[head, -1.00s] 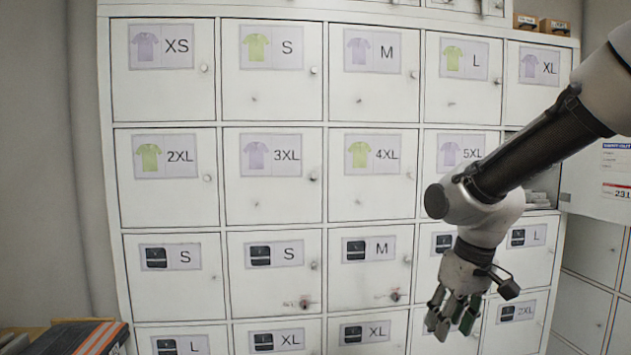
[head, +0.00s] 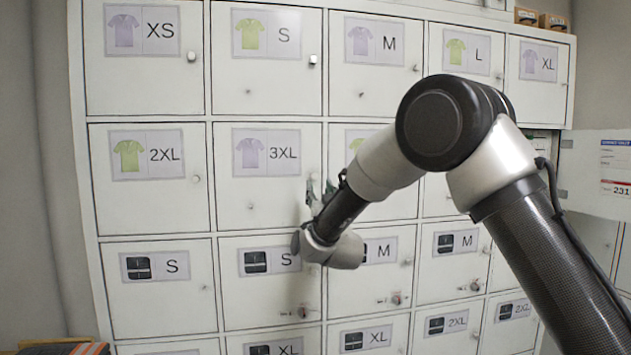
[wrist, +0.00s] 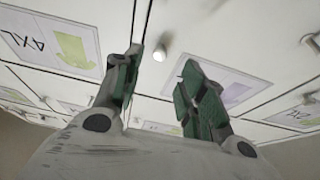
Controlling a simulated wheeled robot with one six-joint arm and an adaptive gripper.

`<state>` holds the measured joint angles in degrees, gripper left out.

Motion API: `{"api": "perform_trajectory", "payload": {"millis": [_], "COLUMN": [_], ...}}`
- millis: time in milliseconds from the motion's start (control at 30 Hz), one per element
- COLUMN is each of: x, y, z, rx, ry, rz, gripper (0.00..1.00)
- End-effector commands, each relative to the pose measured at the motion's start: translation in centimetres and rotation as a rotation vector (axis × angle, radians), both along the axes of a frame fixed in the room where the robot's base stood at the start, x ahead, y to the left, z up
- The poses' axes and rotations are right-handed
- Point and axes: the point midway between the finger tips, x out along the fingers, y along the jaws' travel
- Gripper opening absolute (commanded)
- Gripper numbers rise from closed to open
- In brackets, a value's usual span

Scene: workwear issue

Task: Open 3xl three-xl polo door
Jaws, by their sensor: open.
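The 3XL polo door (head: 262,205) is a white locker door with a lavender polo label, closed flush with its neighbours in the head view. Its label (wrist: 222,84) shows upside down in the wrist view. Its small round knob (wrist: 160,52) is at the door's right edge in the head view, partly hidden there by my fingers. My gripper (head: 320,192) is in front of that edge, pointing at the door. In the wrist view my gripper (wrist: 158,88) is open, with the knob beyond and between the fingertips. I cannot tell whether a finger touches it.
The 4XL door (wrist: 58,38) is beside it, mostly hidden by my arm in the head view. The 2XL door (head: 150,205) is on the left, closed. Lower doors have keys in locks (head: 302,312). An open door panel (head: 600,185) stands out at the right.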

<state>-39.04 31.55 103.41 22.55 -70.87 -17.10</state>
Motion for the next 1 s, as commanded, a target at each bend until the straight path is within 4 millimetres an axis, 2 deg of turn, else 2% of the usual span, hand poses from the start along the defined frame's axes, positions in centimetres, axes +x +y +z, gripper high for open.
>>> {"api": "perform_trajectory", "payload": {"millis": [200, 400, 733, 767, 900, 1000], "x": [3.4, 5.6, 6.1, 6.1, 6.1, 6.1], "y": [0.9, 1.6, 1.8, 1.8, 1.8, 1.8], "z": [1.4, 2.4, 2.6, 2.6, 2.6, 2.6], "rx": [0.001, -0.001, -0.002, -0.002, -0.001, -0.001], "ry": [0.0, 0.001, 0.003, 0.003, 0.003, 0.003], "rz": [0.0, 0.001, 0.002, 0.002, 0.002, 0.002], "gripper": [0.41, 0.41, 0.41, 0.39, 0.14, 0.0]}}
